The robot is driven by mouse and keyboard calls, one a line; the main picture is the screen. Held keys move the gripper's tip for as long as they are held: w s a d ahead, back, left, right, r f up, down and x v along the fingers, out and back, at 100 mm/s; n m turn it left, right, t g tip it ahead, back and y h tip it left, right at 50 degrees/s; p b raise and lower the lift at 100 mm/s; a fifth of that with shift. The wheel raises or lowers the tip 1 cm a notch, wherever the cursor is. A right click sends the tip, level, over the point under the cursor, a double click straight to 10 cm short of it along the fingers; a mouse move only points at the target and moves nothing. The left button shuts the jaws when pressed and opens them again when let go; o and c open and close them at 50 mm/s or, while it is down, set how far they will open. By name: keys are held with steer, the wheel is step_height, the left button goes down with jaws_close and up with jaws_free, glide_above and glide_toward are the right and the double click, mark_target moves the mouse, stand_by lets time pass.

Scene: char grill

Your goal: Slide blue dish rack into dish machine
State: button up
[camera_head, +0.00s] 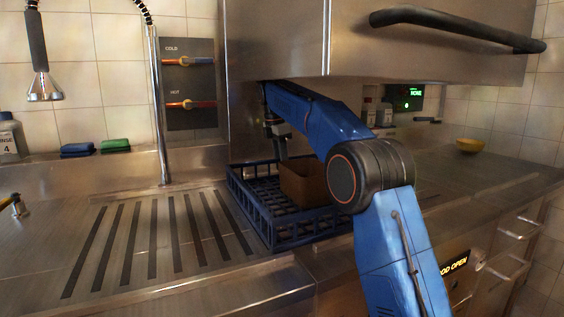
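The blue dish rack (300,232) is an open lattice crate on the steel counter, at the mouth of the dish machine (275,50). A brown square container (305,184) sits inside it. The machine's steel hood is raised, with a gap under its lower edge. My blue arm reaches across the rack's right side and hides part of it. My gripper (281,150) points down over the rack's back part, under the hood edge. It is small, dark and partly hidden, so I cannot tell whether its fingers are open or touching the rack.
A dark bar handle (455,25) juts from the hood. Left of the rack is a slotted drainboard (160,240), clear. A spray hose (42,60) hangs at left. Blue (77,149) and green (115,145) sponges lie behind.

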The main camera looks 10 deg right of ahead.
jaws_close()
stand_by(1.4)
